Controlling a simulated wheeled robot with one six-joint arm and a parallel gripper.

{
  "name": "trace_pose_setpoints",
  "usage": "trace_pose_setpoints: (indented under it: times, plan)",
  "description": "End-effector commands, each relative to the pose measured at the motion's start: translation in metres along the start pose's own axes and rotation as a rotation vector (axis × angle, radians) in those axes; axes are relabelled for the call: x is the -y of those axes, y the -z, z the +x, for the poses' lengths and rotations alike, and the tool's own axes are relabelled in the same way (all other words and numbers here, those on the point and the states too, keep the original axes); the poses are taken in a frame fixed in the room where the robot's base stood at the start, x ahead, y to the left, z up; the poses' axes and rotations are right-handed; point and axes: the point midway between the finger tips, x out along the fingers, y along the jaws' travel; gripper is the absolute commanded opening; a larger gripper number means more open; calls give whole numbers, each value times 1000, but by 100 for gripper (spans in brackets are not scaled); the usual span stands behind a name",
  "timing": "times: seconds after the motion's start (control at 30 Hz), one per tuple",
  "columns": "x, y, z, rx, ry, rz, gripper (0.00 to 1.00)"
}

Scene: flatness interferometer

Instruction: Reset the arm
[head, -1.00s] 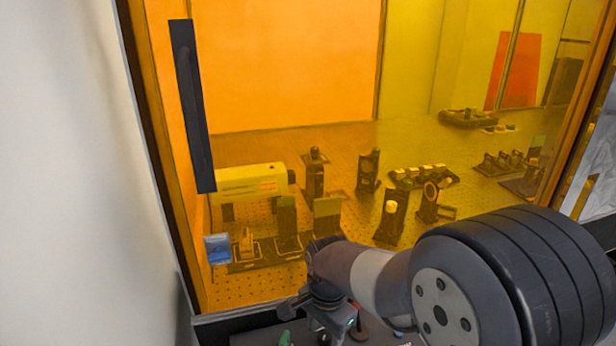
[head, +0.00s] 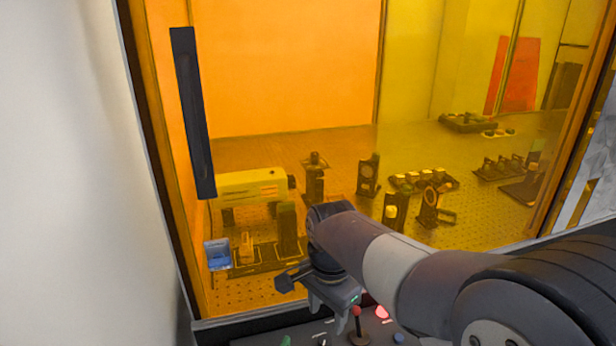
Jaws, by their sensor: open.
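My arm reaches in from the lower right in the head view, with its dark and light grey links crossing in front of the amber enclosure window. My gripper (head: 329,316) is at the lower middle, pointing down, with its jaws open. No object shows between its fingers. It hangs in front of the window, above a control panel (head: 250,341) with a red-topped lever (head: 357,330), a lit red button (head: 382,312) and a blue knob (head: 398,338). The panel's lower part is cut off by the frame, and my arm hides some of it.
The amber window (head: 290,80) has a long dark handle (head: 193,112) at left. Behind it, a yellow laser unit (head: 250,185) and several optic mounts (head: 368,176) stand on a perforated table. A blue-white label (head: 217,255) is at lower left. A pale wall (head: 70,180) borders the left.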

Motion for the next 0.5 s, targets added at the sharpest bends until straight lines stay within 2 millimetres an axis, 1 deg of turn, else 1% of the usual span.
trace_pose_setpoints:
  times: [0.03, 0.13, 0.2, 0.5]
  plan:
    - [1, 0, -12, -2, 5, 0, 49]
    - [0, 0, -32, -2, 5, 0, 49]
    - [-1, 0, -9, 3, -6, 0, 49]
    - [-1, -1, 51, 3, -6, -1, 49]
